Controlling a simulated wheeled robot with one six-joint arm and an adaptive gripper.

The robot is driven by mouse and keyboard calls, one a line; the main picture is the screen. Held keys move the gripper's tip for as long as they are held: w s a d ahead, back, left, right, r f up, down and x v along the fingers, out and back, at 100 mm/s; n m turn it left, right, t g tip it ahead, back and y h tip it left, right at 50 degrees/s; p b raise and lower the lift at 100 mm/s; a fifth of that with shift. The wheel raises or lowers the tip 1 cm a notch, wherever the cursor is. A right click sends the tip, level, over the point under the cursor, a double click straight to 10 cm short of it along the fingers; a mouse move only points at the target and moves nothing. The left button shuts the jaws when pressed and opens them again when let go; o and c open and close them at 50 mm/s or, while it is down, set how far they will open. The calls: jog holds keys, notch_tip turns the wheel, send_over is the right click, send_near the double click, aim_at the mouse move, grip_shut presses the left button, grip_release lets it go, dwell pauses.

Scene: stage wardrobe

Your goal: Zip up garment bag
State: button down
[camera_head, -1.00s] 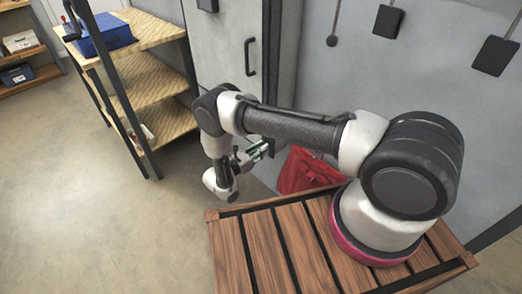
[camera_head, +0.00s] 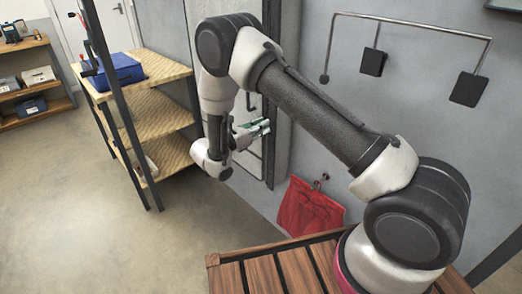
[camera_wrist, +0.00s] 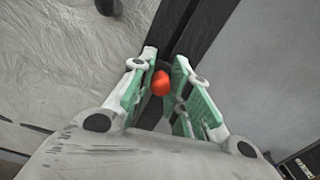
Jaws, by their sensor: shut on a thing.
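My gripper (camera_head: 262,128) is in front of a light grey upright surface, facing right, beyond the slatted wooden top. In the wrist view its green-padded fingers (camera_wrist: 163,66) are shut on a small orange-red pull (camera_wrist: 160,84). The pull sits over a dark strip (camera_wrist: 190,45). Wrinkled pale grey material, which looks like the garment bag (camera_wrist: 60,60), spreads to the left of that strip. A smooth grey surface lies to its right. My arm and gripper hide much of this area in the head view, where I cannot make out the bag or its zip clearly.
A red cloth (camera_head: 309,208) hangs on a wall hook right of my gripper. A wooden shelf unit (camera_head: 160,108) with a blue box (camera_head: 114,70) stands at left. A metal rail (camera_head: 415,22) with dark pads is on the wall. Floor at left is clear.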

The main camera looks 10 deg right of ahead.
notch_tip(320, 180, up, 38)
jog(key=shift+r, duration=0.25)
jog(key=c, duration=1.4)
grip_release()
jog(key=v, duration=1.2)
jog(key=shift+s, duration=0.1)
